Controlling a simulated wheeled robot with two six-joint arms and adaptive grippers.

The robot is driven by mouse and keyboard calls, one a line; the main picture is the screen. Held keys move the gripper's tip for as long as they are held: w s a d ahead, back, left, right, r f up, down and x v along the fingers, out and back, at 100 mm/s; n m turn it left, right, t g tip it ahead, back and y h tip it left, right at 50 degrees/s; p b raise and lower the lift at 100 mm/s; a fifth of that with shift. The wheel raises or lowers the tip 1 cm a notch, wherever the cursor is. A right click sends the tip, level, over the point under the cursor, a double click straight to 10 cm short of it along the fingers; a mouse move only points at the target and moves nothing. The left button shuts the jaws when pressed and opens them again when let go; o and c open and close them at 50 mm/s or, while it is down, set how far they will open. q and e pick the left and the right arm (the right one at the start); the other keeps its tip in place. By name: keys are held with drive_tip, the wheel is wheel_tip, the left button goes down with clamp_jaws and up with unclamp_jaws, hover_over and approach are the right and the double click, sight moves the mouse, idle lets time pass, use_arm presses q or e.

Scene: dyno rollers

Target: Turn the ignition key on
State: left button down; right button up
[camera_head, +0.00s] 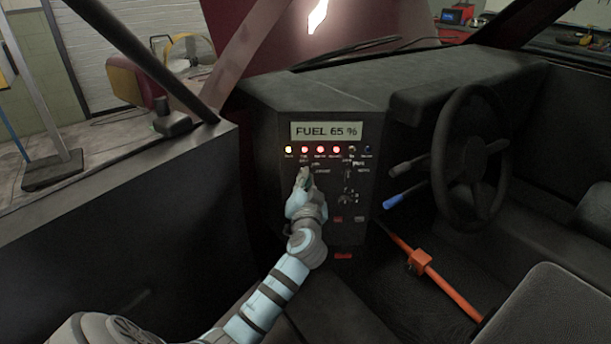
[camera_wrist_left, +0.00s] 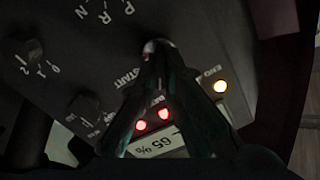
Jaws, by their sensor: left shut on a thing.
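A black control panel (camera_head: 318,225) stands in the car's dash, with its ignition switch on the upper left part of its face. My left gripper (camera_head: 306,178) reaches up to that switch from below and covers most of it. In the left wrist view my gripper (camera_wrist_left: 158,48) is shut at the switch, and a small shiny metal piece, apparently the ignition key (camera_wrist_left: 152,44), shows at the fingertips. The START label (camera_wrist_left: 130,77) lies beside the fingers. The key's exact angle is hidden by the fingers. My right gripper is in neither view.
A display (camera_head: 326,131) reads FUEL 65 %. Below it one yellow and several red lamps (camera_head: 320,149) glow. More switches and knobs (camera_head: 348,197) sit right of my gripper. A steering wheel (camera_head: 440,160) and an orange bar (camera_head: 450,288) are at the right.

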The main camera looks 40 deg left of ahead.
use_arm(q)
drive_tip(key=shift+f+m+p, duration=0.1)
drive_tip(key=shift+m+p, duration=0.3)
drive_tip(key=shift+m, duration=0.7)
drive_tip(key=c, duration=1.7)
unclamp_jaws()
drive_tip(key=shift+d, duration=0.1)
drive_tip(key=v, duration=1.2)
